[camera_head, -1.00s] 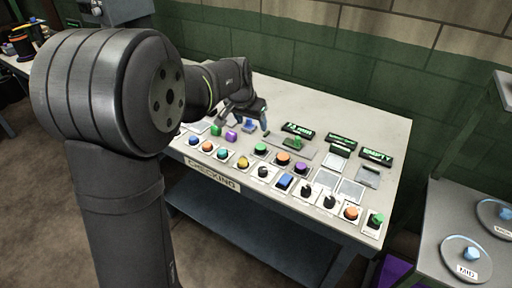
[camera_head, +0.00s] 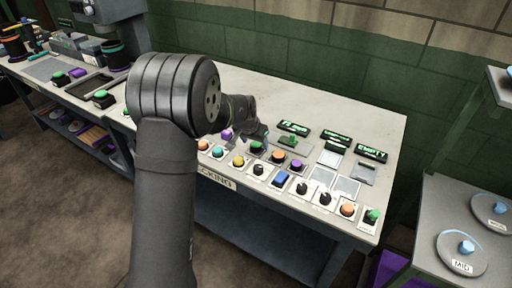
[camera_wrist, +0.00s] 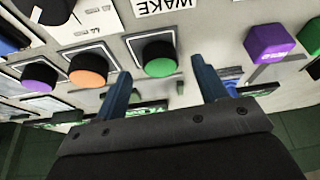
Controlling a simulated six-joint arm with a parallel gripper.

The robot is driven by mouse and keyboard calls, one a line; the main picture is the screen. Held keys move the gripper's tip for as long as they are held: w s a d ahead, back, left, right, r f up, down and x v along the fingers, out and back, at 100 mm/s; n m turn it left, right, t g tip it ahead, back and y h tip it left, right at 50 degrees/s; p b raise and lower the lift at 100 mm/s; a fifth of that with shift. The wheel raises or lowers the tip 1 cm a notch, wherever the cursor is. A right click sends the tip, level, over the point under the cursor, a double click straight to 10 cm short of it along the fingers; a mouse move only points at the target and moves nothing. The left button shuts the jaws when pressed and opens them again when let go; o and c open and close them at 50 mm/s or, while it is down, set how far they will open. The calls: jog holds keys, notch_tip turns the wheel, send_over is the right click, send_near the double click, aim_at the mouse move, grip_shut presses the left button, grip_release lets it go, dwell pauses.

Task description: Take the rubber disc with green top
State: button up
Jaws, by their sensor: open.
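The rubber disc with a green top (camera_wrist: 159,58) is a short black cylinder on a pale square pad in the wrist view. In the head view the same disc (camera_head: 256,147) sits left of an orange-topped disc (camera_head: 279,156) and a purple-topped disc (camera_head: 297,165). My gripper (camera_wrist: 161,70) is open and empty, with its blue fingers showing either side of the green-topped disc in the wrist picture. Whether they are at its height I cannot tell. In the head view my gripper (camera_head: 263,134) is close behind the disc, partly hidden by my arm.
The orange-topped (camera_wrist: 87,68) and purple-topped (camera_wrist: 38,75) discs stand close left in the wrist view. A purple block (camera_wrist: 269,43) is at the right. Buttons and knobs line the table's front edge; the table's back right (camera_head: 375,115) is clear.

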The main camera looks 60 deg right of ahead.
jog(key=shift+x, duration=0.95)
jog(key=c, duration=1.1)
jog(key=shift+o, duration=0.2)
